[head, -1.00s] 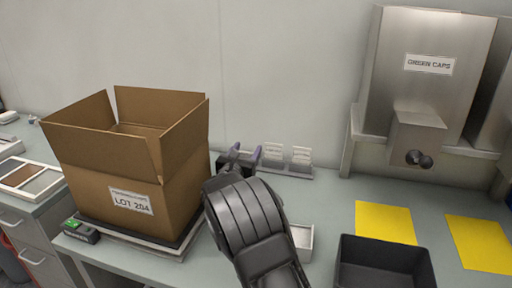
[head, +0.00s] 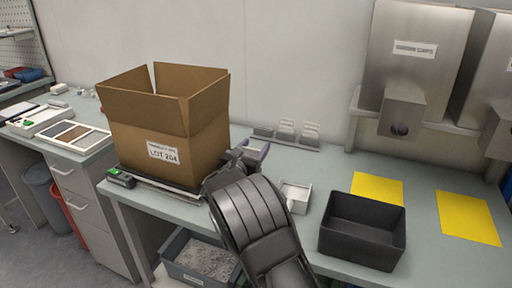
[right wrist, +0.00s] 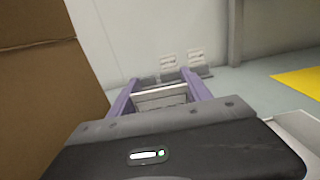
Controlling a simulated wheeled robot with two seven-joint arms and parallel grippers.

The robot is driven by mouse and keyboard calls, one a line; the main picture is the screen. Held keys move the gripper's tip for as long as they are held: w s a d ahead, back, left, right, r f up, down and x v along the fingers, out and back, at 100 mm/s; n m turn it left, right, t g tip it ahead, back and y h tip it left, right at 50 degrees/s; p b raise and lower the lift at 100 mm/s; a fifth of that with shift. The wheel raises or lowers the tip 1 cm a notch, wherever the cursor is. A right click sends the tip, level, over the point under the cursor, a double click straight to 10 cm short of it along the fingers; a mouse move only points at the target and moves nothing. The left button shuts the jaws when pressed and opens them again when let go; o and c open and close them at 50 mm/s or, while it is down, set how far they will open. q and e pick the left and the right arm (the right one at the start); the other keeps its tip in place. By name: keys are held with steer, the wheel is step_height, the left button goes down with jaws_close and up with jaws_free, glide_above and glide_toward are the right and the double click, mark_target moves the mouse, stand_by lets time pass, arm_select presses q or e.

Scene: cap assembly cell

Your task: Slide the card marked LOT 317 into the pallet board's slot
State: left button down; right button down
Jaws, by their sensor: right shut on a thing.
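My right gripper (head: 251,152) has purple fingers and is just right of the cardboard box. In the right wrist view its fingers (right wrist: 162,90) are shut on a flat grey piece with a pale edge, which looks like the card (right wrist: 160,98). Its print cannot be read, so LOT 317 cannot be confirmed. The box (head: 160,135), labelled LOT 204, stands on a dark board (head: 176,190) that may be the pallet board; no slot can be made out there. My left gripper is not in view.
A rack (head: 300,143) with small white cards (head: 285,130) stands by the wall behind the gripper. A small white tray (head: 295,197), a black bin (head: 362,232) and yellow mats (head: 376,188) are to the right. Steel dispensers (head: 415,70) stand at the back right.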

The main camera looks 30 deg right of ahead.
stand_by(0.4)
steer(key=s+a+n+t+y, duration=0.3)
steer(key=s+a, duration=0.3)
steer(key=a, duration=0.5)
steer(key=s+a+n+t+y, duration=0.3)
steer(key=s+a+y, duration=0.3)
steer(key=a, duration=0.5)
steer(key=shift+s+a+n, duration=0.15)
steer(key=shift+a+n, duration=0.1)
steer(key=shift+n, duration=0.35)
steer(key=shift+f, duration=0.15)
